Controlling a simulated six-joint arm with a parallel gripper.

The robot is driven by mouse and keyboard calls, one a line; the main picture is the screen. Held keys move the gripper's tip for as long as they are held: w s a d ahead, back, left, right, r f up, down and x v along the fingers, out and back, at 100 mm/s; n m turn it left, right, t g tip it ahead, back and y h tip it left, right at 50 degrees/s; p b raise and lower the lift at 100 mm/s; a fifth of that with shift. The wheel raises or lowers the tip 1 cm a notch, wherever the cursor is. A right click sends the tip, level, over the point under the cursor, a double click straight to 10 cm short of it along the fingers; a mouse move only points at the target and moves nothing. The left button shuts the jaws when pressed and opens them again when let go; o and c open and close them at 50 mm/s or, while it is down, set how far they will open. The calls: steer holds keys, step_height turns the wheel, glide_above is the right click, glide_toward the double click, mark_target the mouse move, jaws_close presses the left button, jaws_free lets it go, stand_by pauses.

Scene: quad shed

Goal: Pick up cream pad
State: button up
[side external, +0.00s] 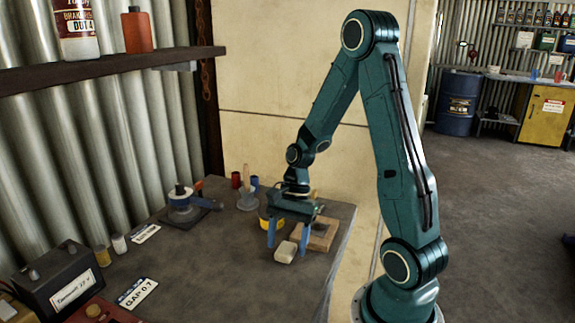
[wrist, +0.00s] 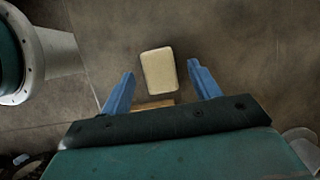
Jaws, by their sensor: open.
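The cream pad (side external: 286,252) is a small pale block with rounded corners, lying on the grey workbench. In the wrist view the cream pad (wrist: 158,69) sits slightly tilted, ahead of the gap between the two blue fingertips. My gripper (side external: 287,247) is open and empty, low over the bench, with a blue finger to each side of the pad in the side view. In the wrist view my gripper (wrist: 160,72) has its fingers apart, and neither visibly touches the pad. The exact height of the fingertips above the bench is unclear.
A wooden block or tray (side external: 322,236) lies just right of my gripper, and a yellow round tin (side external: 265,222) stands close behind it. A cup with a brush (side external: 247,200) and a vise-like tool (side external: 187,207) are farther left. The bench front (side external: 225,270) is clear.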

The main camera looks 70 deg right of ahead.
steer(key=shift+a+f, duration=0.2)
steer(key=shift+f, duration=0.3)
steer(key=shift+c, duration=0.2)
steer(key=c, duration=1)
